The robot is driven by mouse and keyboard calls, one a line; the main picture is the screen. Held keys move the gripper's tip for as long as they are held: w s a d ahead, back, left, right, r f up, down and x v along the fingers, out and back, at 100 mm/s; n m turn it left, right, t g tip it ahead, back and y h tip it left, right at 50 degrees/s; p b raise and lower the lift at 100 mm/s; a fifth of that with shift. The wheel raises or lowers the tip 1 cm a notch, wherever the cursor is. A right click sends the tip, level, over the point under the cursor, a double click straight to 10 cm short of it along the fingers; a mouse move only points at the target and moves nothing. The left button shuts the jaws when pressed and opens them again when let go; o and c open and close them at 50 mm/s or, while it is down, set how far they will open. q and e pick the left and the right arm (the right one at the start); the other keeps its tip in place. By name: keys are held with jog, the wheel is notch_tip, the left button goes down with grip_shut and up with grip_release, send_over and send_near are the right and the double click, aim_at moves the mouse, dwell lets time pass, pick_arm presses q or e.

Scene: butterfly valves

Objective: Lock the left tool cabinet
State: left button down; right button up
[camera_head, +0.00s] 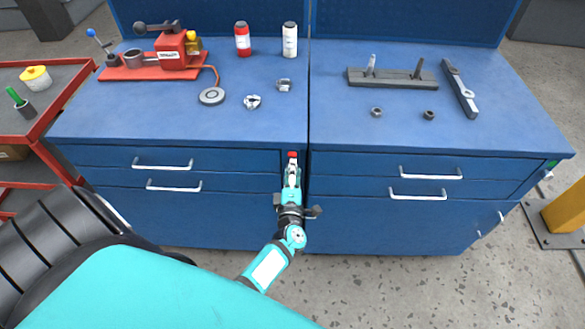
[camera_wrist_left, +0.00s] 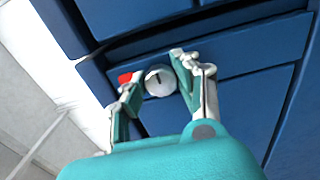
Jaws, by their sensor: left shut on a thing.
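The left tool cabinet (camera_head: 235,213) is blue, with its two drawers closed. Its round silver lock knob (camera_wrist_left: 160,82) has a dark slot and sits at the cabinet's upper right corner in the head view. A red marker (camera_head: 292,154) shows beside the lock; it also shows in the wrist view (camera_wrist_left: 125,77). My left gripper (camera_head: 292,174) is at the lock, with its fingers on either side of the knob, shut on it. In the wrist view the gripper (camera_wrist_left: 156,86) partly covers the knob's edges. My right gripper is in neither view.
The right cabinet (camera_head: 380,222) adjoins on the right, with a green marker (camera_head: 552,163) at its corner. Drawer handles (camera_head: 162,165) stick out left of my gripper. A red cart (camera_head: 62,92) stands at the left, a yellow post (camera_head: 566,212) at the right.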

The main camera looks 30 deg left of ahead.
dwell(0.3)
pick_arm(q)
jog(key=c, duration=1)
grip_release()
jog(key=shift+d, duration=0.1)
jog(key=shift+o, duration=0.2)
jog(key=v, duration=1.2)
jog(key=s+d+f+m+g+h, duration=0.1)
jog(key=s+d+f+m+h, duration=0.2)
jog(key=f+m, duration=0.35)
jog(key=s+d+f+m+g+h, duration=0.2)
jog(key=s+d+f+m+h, duration=0.15)
jog(key=f, duration=0.55)
jog(key=s+d+f+m+g+h, duration=0.1)
jog(key=s+d+f+m+h, duration=0.2)
jog(key=f+m, duration=0.35)
jog(key=s+a+f+m+g, duration=0.2)
jog(key=s+f, duration=0.3)
jog(key=s, duration=0.3)
jog(key=s+a+f+m+g, duration=0.2)
jog(key=s+f+m+g, duration=0.2)
jog(key=s, duration=0.4)
jog(key=s+a+f+m+g, duration=0.3)
jog(key=s+f, duration=0.3)
jog(key=s, duration=0.3)
jog(key=shift+f+m+g, duration=0.35)
jog(key=shift+m+g, duration=0.2)
jog(key=shift+g, duration=0.05)
